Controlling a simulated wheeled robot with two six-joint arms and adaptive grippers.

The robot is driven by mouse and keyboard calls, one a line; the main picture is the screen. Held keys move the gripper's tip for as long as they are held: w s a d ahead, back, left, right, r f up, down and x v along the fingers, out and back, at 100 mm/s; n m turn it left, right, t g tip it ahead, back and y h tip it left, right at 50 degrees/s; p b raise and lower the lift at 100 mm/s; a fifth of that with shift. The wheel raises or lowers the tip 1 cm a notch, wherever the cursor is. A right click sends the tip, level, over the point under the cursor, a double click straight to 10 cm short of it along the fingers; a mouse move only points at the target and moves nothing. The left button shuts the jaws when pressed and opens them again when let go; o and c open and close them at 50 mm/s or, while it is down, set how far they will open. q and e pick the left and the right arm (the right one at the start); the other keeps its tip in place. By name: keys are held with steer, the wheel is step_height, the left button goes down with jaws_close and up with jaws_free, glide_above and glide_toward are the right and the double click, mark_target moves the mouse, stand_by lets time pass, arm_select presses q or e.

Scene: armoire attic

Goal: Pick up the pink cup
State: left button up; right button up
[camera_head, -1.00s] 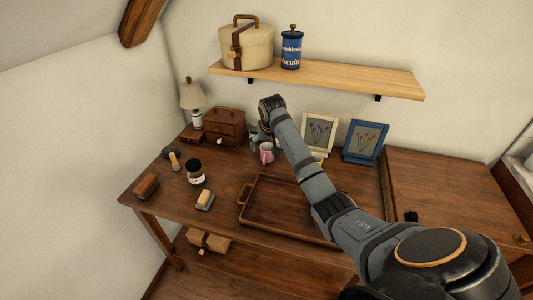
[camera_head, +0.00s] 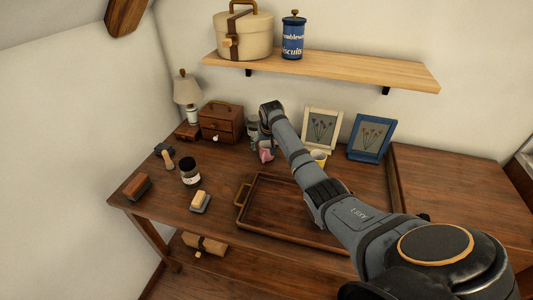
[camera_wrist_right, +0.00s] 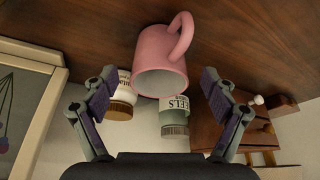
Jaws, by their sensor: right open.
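The gripper (camera_head: 265,141) is small and mostly hidden in the head view, just above the cup. My left gripper is not in view.
Two labelled jars, one white with a brown lid (camera_wrist_right: 122,98) and one green (camera_wrist_right: 174,115), stand close behind the cup. A small drawer chest (camera_head: 221,122) is to the left.

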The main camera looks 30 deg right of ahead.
steer(key=x, duration=0.3)
steer(key=shift+c, duration=1.1)
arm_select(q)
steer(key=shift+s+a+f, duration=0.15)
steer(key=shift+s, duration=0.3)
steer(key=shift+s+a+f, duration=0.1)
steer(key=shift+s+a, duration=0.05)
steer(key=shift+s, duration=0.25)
arm_select(e)
steer(key=c, duration=1.2)
